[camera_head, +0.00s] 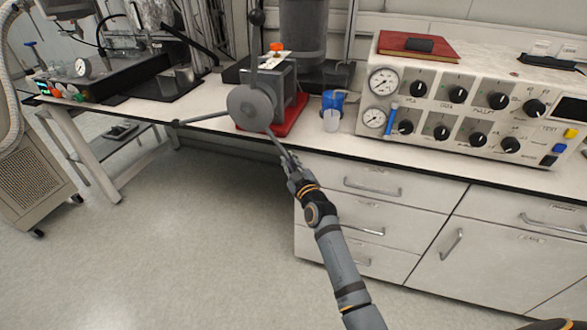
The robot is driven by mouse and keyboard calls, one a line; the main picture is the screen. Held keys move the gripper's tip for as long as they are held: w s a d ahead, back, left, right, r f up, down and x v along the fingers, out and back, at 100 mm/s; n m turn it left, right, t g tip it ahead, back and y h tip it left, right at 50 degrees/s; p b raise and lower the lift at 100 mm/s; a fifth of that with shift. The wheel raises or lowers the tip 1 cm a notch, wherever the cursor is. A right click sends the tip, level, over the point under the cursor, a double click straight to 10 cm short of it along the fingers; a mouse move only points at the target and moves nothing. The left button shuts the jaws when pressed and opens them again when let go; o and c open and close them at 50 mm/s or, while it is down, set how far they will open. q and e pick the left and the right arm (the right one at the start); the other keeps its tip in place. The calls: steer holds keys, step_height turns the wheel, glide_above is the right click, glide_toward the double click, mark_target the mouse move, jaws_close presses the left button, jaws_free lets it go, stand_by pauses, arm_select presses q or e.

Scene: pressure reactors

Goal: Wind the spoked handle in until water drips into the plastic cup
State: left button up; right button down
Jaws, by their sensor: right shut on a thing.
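The spoked handle (250,107) has a round grey hub on the front of a grey pump block (287,88). One spoke points up to a dark ball knob, one points left and one points down to the right past the bench edge. My right gripper (288,160) is shut on the end of the lower right spoke, in front of the drawers. The small translucent plastic cup (331,120) stands upright on the bench, right of the block, below a blue fitting (334,100). Water in it or dripping cannot be made out. My left gripper is not in view.
A control panel (470,115) with dials and knobs stands right of the cup, with a red book (418,46) on top. A red base (290,118) lies under the block. Drawers (375,190) are below the bench. The floor at left front is clear.

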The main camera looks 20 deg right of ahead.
steer(key=shift+f, duration=0.15)
steer(key=c, duration=1.3)
jaws_free()
steer(key=shift+a, duration=0.1)
steer(key=shift+c, duration=0.2)
steer(key=shift+s, duration=0.1)
steer(key=s+d, duration=0.1)
steer(key=s, duration=1)
steer(key=shift+s, duration=0.4)
